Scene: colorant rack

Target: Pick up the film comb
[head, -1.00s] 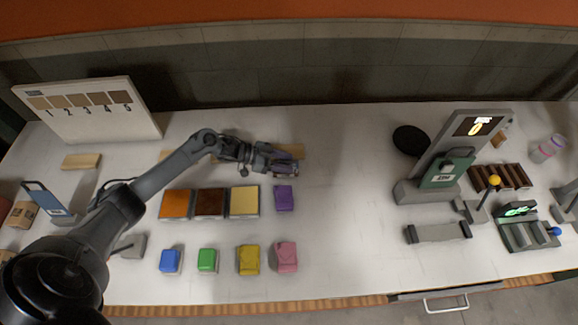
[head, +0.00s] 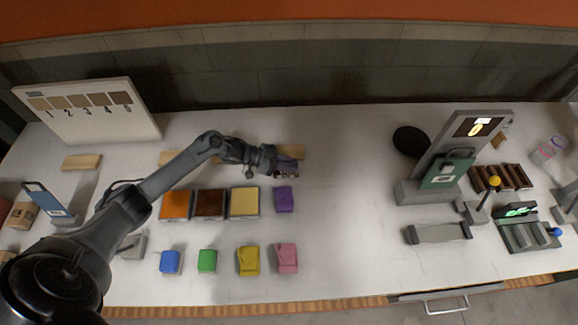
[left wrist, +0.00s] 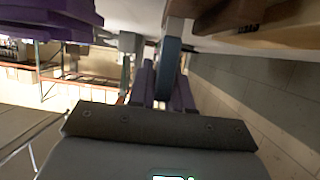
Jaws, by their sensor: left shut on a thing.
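My left gripper (head: 287,166) is near the back middle of the table, just beyond the purple block, beside a low wooden piece. Its fingers look purple in the left wrist view (left wrist: 164,88), where they are shut on a narrow dark blue-grey piece (left wrist: 170,60) between them. I take this piece to be the film comb; its far end and full shape are hidden. In the head view the gripper covers it. I cannot tell whether it still touches its support. My right gripper is not in view.
A purple block (head: 284,198) stands close in front of the gripper. Orange, brown and cream trays (head: 244,203) lie left of it. A low wooden piece (head: 293,151) is behind. The table (head: 345,190) is clear to the right, up to a grey stand (head: 430,160).

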